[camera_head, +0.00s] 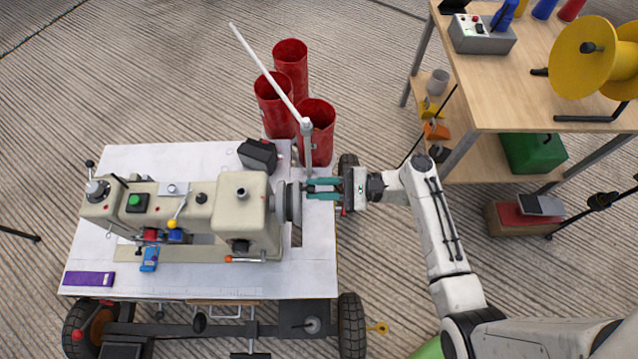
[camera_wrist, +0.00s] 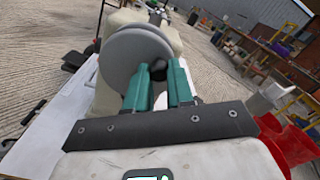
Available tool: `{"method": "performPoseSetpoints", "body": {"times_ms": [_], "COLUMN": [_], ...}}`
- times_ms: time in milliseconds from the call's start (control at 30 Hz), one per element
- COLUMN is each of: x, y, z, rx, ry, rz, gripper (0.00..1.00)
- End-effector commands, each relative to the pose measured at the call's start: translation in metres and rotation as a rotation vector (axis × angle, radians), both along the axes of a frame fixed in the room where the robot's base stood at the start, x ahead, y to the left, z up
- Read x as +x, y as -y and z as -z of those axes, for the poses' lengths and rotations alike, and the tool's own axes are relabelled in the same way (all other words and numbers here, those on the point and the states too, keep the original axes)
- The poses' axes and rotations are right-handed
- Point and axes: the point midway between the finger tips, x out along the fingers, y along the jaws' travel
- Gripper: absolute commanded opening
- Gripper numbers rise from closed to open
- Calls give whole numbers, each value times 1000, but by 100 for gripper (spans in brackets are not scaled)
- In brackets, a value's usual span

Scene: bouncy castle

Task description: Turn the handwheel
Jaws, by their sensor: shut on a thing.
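The handwheel (camera_head: 288,205) is a grey disc on the right end of a beige sewing machine (camera_head: 255,212) on a white table. In the wrist view the handwheel (camera_wrist: 137,62) stands just beyond my fingers, with a dark knob (camera_wrist: 158,68) low on its face. My gripper (camera_head: 310,189) has green fingers and reaches in from the right at the wheel's face. In the wrist view my gripper (camera_wrist: 159,75) has its two fingertips on either side of the dark knob, shut on it. The fingers hide part of the knob and the wheel's lower face.
Several red cylinders (camera_head: 290,62) stand behind the table, with a white pole (camera_head: 265,70) slanting over them. A wooden workbench (camera_head: 540,85) with a yellow spool (camera_head: 580,60) is at the right.

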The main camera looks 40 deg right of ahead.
Motion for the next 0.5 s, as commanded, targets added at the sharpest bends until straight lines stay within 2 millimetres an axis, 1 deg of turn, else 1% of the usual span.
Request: {"method": "performPoseSetpoints", "body": {"times_ms": [300,500], "x": [-8,-12], "y": [-4,-7], "z": [-5,-7], "rx": [-165,-254], "ry": [247,380], "rz": [0,0], "gripper": [0,0]}}
